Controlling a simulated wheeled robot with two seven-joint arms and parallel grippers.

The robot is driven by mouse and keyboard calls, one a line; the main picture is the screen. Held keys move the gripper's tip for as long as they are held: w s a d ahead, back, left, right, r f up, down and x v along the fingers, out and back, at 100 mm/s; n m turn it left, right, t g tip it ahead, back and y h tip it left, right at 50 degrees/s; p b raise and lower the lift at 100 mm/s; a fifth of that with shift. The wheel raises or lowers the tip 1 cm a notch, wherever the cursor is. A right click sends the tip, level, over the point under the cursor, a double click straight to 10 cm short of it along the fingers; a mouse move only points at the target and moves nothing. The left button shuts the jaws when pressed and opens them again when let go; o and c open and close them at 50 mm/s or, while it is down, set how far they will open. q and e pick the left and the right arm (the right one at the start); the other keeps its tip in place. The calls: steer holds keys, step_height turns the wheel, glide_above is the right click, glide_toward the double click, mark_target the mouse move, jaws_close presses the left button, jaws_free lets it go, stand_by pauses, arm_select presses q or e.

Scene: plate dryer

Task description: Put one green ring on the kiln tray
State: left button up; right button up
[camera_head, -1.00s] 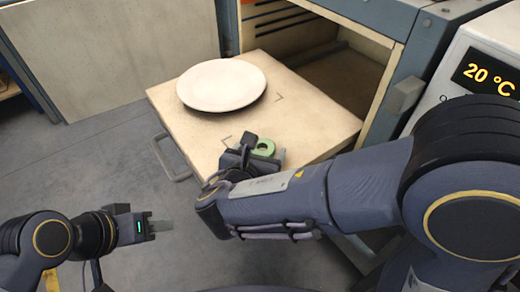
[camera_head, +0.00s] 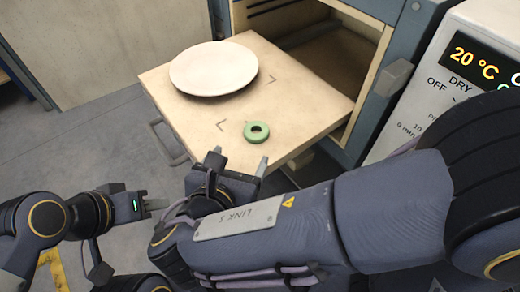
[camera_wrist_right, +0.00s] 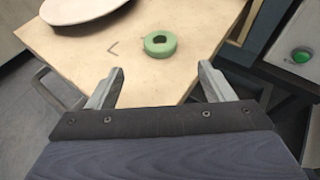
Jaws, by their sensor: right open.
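A white plate (camera_head: 214,68) lies on the back left of the tray. A handle (camera_head: 168,143) sticks out at the tray's left front. The kiln opening is behind the tray. A control panel (camera_head: 470,60) reading 20 °C stands at the right.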

steer(key=d+f+m+g, duration=0.2)
steer(key=d+m+g, duration=0.2)
steer(key=d+m, duration=0.3)
steer(key=d+f+m+g, duration=0.2)
steer(key=d+m+g, duration=0.25)
steer(key=d, duration=0.45)
steer(key=s+d+m+y, duration=0.3)
steer(key=d+m, duration=0.1)
steer(key=m, duration=0.7)
steer(key=s+d+m+t+y, duration=0.1)
steer(key=s+d+m+y, duration=0.3)
steer(key=m, duration=0.8)
steer(key=shift+f+y, duration=0.15)
steer(key=shift+y, duration=0.15)
